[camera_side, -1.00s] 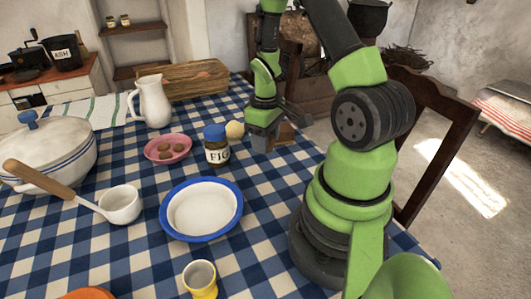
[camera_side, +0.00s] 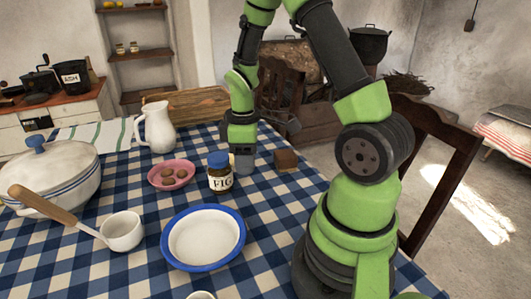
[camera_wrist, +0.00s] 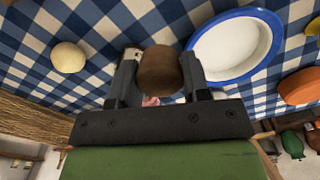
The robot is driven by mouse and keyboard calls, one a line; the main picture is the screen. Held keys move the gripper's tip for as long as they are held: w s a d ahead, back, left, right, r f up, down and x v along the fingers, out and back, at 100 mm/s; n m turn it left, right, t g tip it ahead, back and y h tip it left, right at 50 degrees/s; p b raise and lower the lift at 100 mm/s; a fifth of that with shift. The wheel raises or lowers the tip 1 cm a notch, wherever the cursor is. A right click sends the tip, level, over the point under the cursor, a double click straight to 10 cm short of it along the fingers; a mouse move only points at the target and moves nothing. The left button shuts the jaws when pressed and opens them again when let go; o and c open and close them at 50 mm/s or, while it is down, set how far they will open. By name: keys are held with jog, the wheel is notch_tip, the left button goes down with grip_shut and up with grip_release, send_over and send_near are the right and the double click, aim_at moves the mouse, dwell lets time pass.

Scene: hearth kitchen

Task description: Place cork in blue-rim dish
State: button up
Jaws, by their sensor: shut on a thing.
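My gripper (camera_wrist: 160,60) is shut on a brown rounded piece, the cork (camera_wrist: 160,72), which sits between the two fingers in the wrist view. In the side view my gripper (camera_side: 243,165) is over the table, just behind and right of the fig jar, and the cork cannot be made out there. The blue-rim dish (camera_side: 240,247) lies in front of the gripper in the side view, with a bare white inside. In the wrist view the dish (camera_wrist: 272,65) is right of the fingers and apart from the cork.
The fig jar (camera_side: 220,180) stands close to my gripper. The pink dish (camera_side: 154,183) holds brown pieces. A brown block (camera_side: 286,159) lies right of the gripper. A cream ball (camera_wrist: 68,57) lies left in the wrist view. A ladle (camera_side: 122,230) lies left of the dish.

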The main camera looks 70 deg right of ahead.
aim_at(206, 241)
jog(key=w+a+r+n, duration=0.1)
jog(key=w+a+n, duration=0.3)
jog(key=a+n, duration=1)
jog(key=shift+s+d+f, duration=0.15)
jog(key=shift+f, duration=2.5)
jog(key=shift+s+d+f, duration=0.1)
jog(key=shift+f, duration=2.5)
jog(key=o, duration=1)
jog(key=shift+c, duration=0.2)
jog(key=shift+r, duration=0.1)
notch_tip(206, 241, up, 7)
